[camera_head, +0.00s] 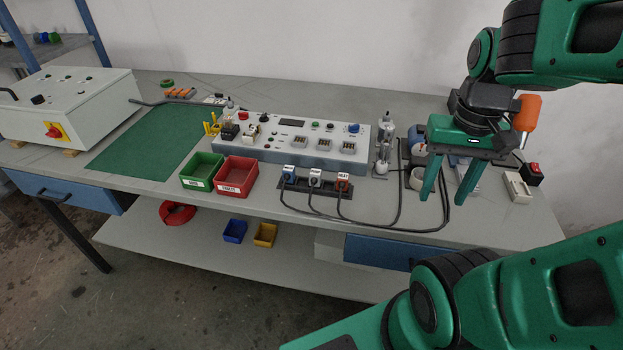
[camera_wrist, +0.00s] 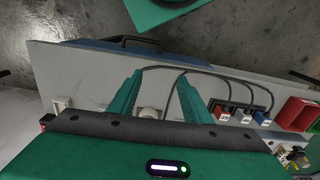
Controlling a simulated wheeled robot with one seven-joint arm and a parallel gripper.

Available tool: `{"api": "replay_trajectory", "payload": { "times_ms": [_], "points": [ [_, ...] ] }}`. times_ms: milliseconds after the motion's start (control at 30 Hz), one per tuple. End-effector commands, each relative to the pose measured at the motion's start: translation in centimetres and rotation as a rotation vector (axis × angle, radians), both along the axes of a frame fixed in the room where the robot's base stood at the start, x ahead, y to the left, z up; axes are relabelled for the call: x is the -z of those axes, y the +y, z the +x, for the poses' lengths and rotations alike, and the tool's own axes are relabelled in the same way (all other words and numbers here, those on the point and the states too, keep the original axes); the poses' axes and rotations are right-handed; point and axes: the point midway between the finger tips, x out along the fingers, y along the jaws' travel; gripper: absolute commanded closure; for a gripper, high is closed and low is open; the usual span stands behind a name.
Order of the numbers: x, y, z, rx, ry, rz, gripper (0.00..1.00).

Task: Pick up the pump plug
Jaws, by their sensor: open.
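Three labelled plugs stand in a black holder on the bench: a blue plug (camera_head: 289,173), a white-grey plug (camera_head: 315,177) and a red plug (camera_head: 342,182). The red label seems to read HEAT; the other labels are too small to read, so I cannot tell which is the pump plug. A black cable runs from each plug. In the wrist view the red (camera_wrist: 221,111), white (camera_wrist: 243,115) and blue (camera_wrist: 262,117) plugs are right of my fingers. My gripper (camera_head: 445,196) is open and empty, fingers down, above the bench to the right of the holder.
The grey control box (camera_head: 270,145) with sockets stands behind the holder. A green bin (camera_head: 202,172) and a red bin (camera_head: 237,177) stand left of it. Cables (camera_head: 398,220) loop along the bench towards my gripper. A pump-like apparatus (camera_head: 383,150) stands at the back.

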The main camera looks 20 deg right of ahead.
Motion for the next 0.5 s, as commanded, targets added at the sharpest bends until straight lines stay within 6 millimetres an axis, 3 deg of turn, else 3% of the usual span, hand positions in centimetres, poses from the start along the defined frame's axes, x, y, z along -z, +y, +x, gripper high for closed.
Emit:
{"api": "replay_trajectory", "payload": {
  "times_ms": [67,167,300,500],
  "points": [
    [-0.4,-0.2,2.5,0.001,0.009,-0.013,0.55],
    [-1.1,1.1,6.7,0.006,0.010,-0.030,0.55],
    [-1.4,4.7,13.2,0.012,0.007,-0.041,0.55],
    [-0.7,11.2,20.1,0.019,0.000,-0.024,0.55]
  ]
}}
